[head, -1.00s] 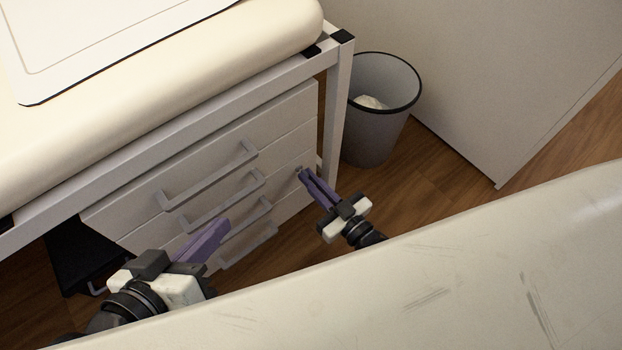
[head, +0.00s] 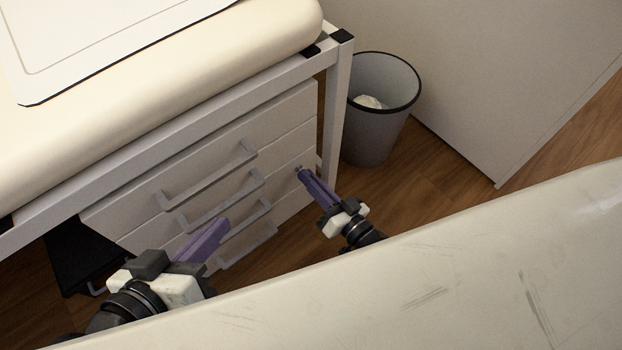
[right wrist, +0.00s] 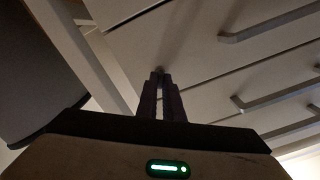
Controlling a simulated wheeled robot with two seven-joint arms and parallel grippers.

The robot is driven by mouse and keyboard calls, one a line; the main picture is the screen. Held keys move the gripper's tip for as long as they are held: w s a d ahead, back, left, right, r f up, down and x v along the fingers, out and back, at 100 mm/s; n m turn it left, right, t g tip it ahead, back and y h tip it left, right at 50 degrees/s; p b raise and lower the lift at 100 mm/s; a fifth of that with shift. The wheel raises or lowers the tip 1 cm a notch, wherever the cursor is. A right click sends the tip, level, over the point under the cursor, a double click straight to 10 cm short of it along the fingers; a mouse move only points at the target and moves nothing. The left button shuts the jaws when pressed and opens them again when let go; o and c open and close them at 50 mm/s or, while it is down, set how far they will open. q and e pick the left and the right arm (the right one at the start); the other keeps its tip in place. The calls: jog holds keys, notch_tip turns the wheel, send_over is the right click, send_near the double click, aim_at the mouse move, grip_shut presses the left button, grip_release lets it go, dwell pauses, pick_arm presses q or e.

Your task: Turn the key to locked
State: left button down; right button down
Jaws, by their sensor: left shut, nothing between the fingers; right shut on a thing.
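The key (head: 299,168) is a tiny grey piece at the right side of the drawer front, at the tips of my right gripper (head: 303,174). The right gripper is shut on it, and the fingers hide most of it. In the right wrist view the key (right wrist: 159,69) shows as a small dark spot at the fingertips; its turn angle cannot be read. My left gripper (head: 222,226) is shut and empty, in front of the lower drawers and left of the right gripper. The drawer cabinet (head: 120,215) is white and its drawers look closed.
The drawers have several grey bar handles (head: 210,177). A cream padded top (head: 200,100) on a white frame (head: 338,110) overhangs them. A grey bin (head: 372,135) stands right of the frame leg, by a pale panel (head: 480,90). Wooden floor (head: 425,190) lies open between.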

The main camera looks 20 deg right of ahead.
jog(key=m, duration=1.1)
jog(key=shift+w, duration=0.1)
jog(key=shift+m, duration=0.4)
jog(key=c, duration=1.9)
grip_release()
